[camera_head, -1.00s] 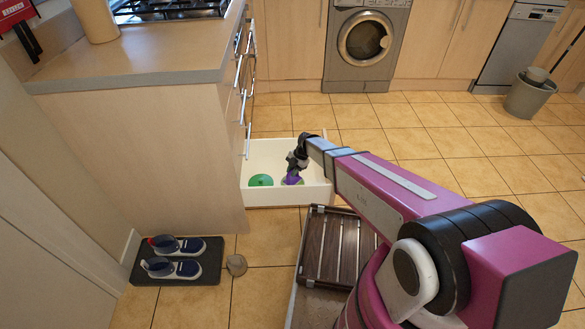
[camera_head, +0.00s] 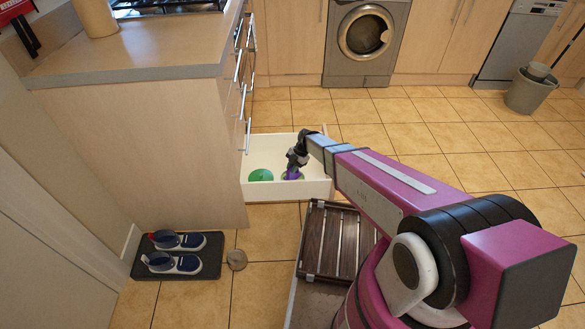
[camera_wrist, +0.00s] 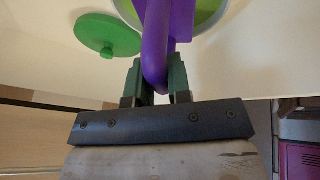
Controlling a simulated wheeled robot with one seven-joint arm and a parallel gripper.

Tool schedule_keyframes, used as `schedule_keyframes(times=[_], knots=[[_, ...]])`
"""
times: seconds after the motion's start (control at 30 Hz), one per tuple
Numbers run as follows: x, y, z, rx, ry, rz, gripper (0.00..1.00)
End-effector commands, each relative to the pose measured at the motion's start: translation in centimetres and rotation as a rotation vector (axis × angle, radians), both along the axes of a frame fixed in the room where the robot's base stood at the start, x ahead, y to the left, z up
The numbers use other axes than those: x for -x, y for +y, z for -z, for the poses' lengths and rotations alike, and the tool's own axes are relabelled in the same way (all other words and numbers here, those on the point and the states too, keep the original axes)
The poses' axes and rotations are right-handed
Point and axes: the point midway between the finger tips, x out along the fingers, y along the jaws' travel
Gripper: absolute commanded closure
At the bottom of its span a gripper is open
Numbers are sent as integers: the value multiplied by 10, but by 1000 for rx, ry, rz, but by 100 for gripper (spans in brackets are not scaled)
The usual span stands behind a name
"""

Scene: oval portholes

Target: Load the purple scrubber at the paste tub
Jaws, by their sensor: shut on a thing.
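The purple scrubber (camera_wrist: 170,25) is held by its handle between the fingers of my gripper (camera_wrist: 158,82), which is shut on it. In the head view the scrubber (camera_head: 294,174) and tub are small and partly behind my gripper (camera_head: 297,164). I cannot tell whether the scrubber's head touches the paste. The tub stands in an open white drawer (camera_head: 283,194).
A round green lid (camera_wrist: 107,34) with a knob lies left of the tub, inside the drawer; it also shows in the head view (camera_head: 260,175). A dark slatted wooden item (camera_head: 335,240) is in front. Shoes on a mat (camera_head: 178,270) and a stone (camera_head: 237,259) lie left.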

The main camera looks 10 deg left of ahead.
Motion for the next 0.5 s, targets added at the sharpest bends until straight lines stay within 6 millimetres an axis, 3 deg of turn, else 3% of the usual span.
schedule_keyframes(times=[0.5], knots=[[0,0,6,0,0,0,100]])
